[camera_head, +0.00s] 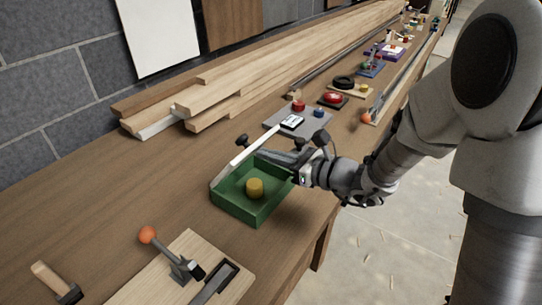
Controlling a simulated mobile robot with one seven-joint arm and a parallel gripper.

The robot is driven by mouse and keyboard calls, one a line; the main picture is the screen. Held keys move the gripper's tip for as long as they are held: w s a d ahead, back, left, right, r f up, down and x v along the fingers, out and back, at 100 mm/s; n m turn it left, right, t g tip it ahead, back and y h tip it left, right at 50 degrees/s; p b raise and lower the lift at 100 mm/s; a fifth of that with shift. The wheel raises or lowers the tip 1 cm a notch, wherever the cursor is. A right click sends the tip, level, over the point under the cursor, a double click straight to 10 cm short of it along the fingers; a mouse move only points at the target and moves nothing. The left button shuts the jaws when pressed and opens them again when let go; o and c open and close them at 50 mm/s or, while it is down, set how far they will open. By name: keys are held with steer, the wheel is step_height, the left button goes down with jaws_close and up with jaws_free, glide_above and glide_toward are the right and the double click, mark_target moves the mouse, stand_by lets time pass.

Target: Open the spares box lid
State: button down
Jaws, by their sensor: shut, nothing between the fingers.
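The spares box is an open-topped green box (240,208) on the wooden bench, with a yellow cylinder (255,188) inside. Its pale lid (236,163) is raised and seen nearly edge-on, rising from the box's left corner toward the upper right. A black knob (241,141) shows beside the lid's far face. My gripper (254,153) reaches in from the right above the box's back part, on the near side of the lid. Its fingers are shut and empty. Whether they touch the lid cannot be told. The gripper hides part of the box's back rim.
A board with an orange-knobbed lever (148,235) lies in front, with a hammer (58,283) to its left. A grey panel with buttons (312,115) stands behind the box. Stacked planks (225,95) line the wall. The bench left of the box is clear.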

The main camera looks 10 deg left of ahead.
steer(key=shift+r, duration=0.15)
steer(key=a+r+h+p, duration=0.1)
steer(key=p, duration=0.3)
steer(key=w+a+r+g+h+p, duration=0.1)
steer(key=r+p, duration=0.1)
steer(key=p, duration=0.2)
steer(key=a+r+h+p, duration=0.1)
steer(key=p, duration=0.2)
steer(key=shift+w+a+r+g+h+p, duration=0.2)
steer(key=shift+a+r+g+h+p, duration=0.1)
steer(key=shift+a+h+p, duration=0.1)
steer(key=a+h+p, duration=0.1)
steer(key=h+p, duration=0.1)
steer(key=p, duration=0.1)
steer(key=shift+w+a+r+g, duration=0.2)
steer(key=shift+w+a+g, duration=0.2)
steer(key=shift+w+a+r+p, duration=0.1)
steer(key=shift+w+a+p, duration=0.2)
steer(key=shift+a, duration=0.45)
steer(key=shift+w+a+p, duration=0.2)
steer(key=shift+w+a, duration=0.2)
steer(key=shift+a, duration=0.35)
